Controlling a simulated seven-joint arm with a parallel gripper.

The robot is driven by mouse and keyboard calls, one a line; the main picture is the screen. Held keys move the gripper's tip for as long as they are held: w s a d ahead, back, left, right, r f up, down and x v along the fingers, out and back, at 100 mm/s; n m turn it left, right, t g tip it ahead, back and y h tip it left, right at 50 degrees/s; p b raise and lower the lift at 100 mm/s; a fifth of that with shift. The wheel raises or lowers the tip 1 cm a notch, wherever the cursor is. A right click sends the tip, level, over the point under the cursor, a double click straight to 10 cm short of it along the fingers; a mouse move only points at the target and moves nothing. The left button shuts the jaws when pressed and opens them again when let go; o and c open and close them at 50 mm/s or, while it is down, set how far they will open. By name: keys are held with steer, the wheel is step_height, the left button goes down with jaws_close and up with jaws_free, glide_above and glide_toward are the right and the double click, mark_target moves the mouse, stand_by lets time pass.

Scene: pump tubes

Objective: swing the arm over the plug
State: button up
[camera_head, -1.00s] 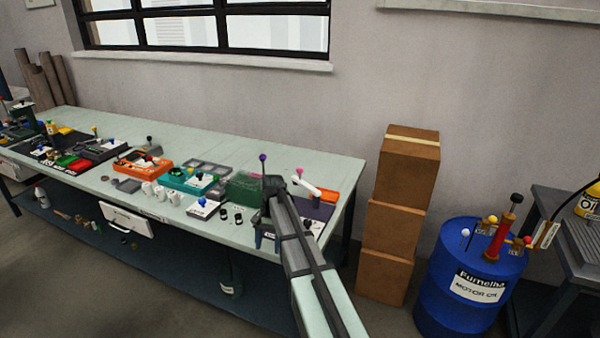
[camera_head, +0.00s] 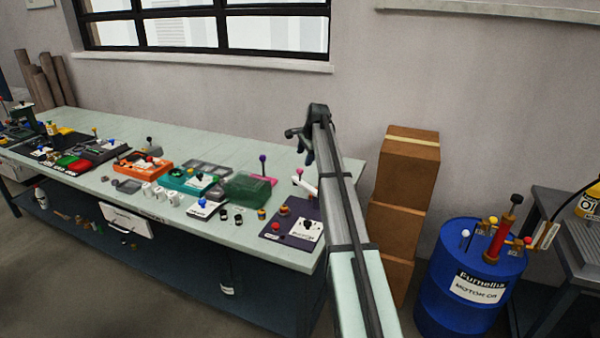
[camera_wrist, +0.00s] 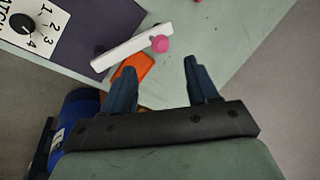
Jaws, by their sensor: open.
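A white bar with a pink knob (camera_head: 299,171) lies near the right end of the bench, partly hidden behind my arm. The wrist view shows the white bar (camera_wrist: 128,48) slanting just ahead of my fingers, with the pink knob (camera_wrist: 160,43) by its right part. An orange part (camera_wrist: 124,75) sits below the bar in that view, partly covered by my left finger. I cannot tell which part is the plug. My gripper (camera_head: 303,142) is open and empty, above the bench; its two fingers (camera_wrist: 160,66) are apart, with bare bench visible between them.
A dark dial panel (camera_head: 272,232) with red knobs sits at the bench's front right, left of my arm. A green box (camera_head: 246,188) and a purple-topped stick (camera_head: 262,160) stand left of it. Boxes (camera_head: 410,170) and a blue barrel (camera_head: 450,300) stand right.

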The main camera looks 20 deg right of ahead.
mark_target(300, 169)
steer(key=x, duration=1)
steer(key=shift+f, duration=0.2)
jaws_close()
stand_by(0.4)
